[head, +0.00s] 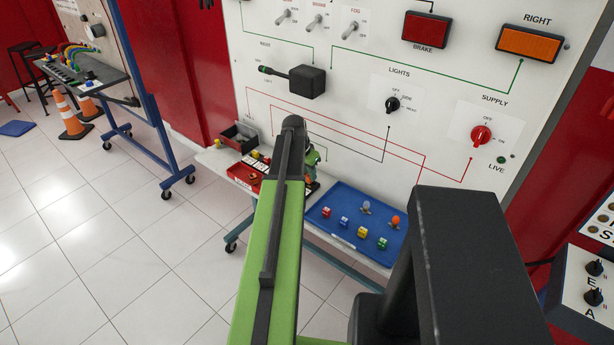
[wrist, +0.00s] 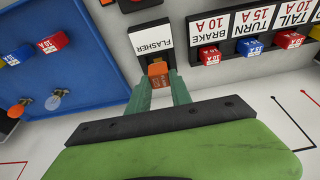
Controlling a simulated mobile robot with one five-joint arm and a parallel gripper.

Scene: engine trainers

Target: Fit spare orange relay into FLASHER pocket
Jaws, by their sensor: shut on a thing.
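In the wrist view my gripper (wrist: 158,82) is shut on the orange relay (wrist: 157,70), which sits between its two green fingers. The relay is at the lower edge of the white FLASHER label (wrist: 151,40), in front of the dark FLASHER pocket area. The relay and fingers cover most of the pocket, so I cannot tell whether the relay is inside it or just in front. In the head view my arm hides the relay and most of my gripper.
Beside the label are coloured fuses under BRAKE, TURN and TAIL labels (wrist: 250,20). A blue tray (head: 322,225) with several loose fuses and bulbs lies on the bench; its edge shows in the wrist view (wrist: 100,60).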

